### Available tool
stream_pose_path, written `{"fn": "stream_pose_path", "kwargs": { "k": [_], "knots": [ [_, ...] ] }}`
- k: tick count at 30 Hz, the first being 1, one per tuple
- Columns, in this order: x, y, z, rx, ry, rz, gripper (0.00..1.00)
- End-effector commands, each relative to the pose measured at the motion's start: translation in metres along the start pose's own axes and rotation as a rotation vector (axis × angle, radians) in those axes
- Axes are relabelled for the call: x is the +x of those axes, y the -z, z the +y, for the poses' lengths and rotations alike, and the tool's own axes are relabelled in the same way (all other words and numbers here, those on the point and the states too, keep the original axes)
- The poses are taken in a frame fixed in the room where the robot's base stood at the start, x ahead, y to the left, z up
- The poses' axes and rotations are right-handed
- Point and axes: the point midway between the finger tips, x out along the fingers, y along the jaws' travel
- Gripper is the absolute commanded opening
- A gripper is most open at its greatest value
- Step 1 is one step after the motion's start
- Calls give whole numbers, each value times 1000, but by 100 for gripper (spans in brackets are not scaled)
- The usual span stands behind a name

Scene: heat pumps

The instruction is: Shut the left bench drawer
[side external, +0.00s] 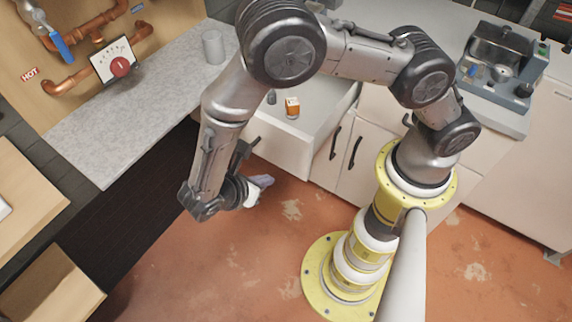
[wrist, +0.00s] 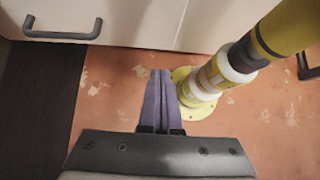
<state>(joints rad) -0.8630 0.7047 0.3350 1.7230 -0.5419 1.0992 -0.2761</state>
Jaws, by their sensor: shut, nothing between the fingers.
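The left bench drawer (side external: 279,150) stands pulled out from under the counter in the side external view. Its white front faces the floor area near my gripper. A small orange box (side external: 292,107) and a small grey item (side external: 271,97) are inside. My gripper (side external: 265,181) is shut and empty, in front of the drawer front. In the wrist view my purple-grey fingers (wrist: 160,76) are together, pointing towards a white front (wrist: 145,22) with a dark bar handle (wrist: 62,30) at upper left. I see floor between the fingertips and that front; contact is not visible.
White cabinet doors with dark handles (side external: 355,152) stand right of the drawer. My yellow-ringed base stands on the reddish floor. A grey counter (side external: 130,140) with a cup (side external: 212,47) lies at left. Floor in front is clear.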

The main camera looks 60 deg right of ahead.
Motion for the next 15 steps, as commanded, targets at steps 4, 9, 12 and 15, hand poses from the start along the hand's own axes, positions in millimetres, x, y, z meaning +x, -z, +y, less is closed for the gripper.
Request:
{"fn": "stream_pose_path", "kwargs": {
  "k": [4,9,12,15],
  "knots": [
    [11,0,0,-1,-2,-1,0],
    [40,-1,-1,-1,1,-1,0],
    [60,-1,-1,-1,2,-1,0],
    [80,-1,-1,0,2,0,0]
  ]
}}
